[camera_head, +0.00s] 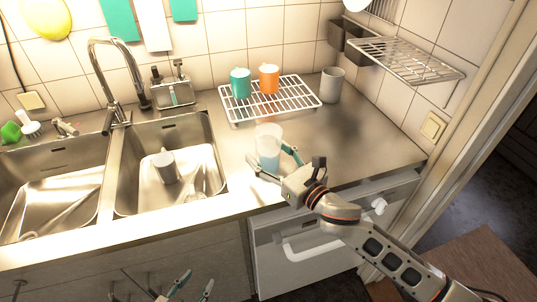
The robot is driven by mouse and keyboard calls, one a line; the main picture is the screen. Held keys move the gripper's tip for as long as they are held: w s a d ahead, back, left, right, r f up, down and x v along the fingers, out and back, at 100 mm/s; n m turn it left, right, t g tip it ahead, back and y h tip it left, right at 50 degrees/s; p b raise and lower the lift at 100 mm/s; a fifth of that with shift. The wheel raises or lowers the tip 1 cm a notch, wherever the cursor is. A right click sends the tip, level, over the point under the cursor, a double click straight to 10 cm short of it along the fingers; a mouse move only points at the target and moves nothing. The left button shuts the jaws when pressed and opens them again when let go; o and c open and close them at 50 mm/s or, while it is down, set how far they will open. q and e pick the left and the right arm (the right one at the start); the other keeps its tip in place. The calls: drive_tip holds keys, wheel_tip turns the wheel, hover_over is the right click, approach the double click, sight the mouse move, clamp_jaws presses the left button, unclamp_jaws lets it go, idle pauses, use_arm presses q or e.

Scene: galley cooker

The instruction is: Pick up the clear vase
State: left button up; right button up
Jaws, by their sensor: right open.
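The clear vase (268,134) stands upright on the steel counter, right of the sinks and in front of the wire rack. Its lower part looks pale blue. My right gripper (271,157) reaches in from the lower right. It is open, with one finger left of the vase's lower part and the other to its right. I cannot tell whether either finger touches the vase. My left gripper (194,284) shows at the bottom edge, low in front of the cabinets, with its fingers apart and nothing seen between them.
A wire rack (246,114) behind the vase holds a teal mug (240,83) and an orange mug (268,78). A grey cup (331,85) stands right of it. The sink (206,165) with a mug (165,166) lies left. The counter right of the vase is clear.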

drive_tip(key=c, duration=1.3)
drive_tip(key=shift+r, duration=0.1)
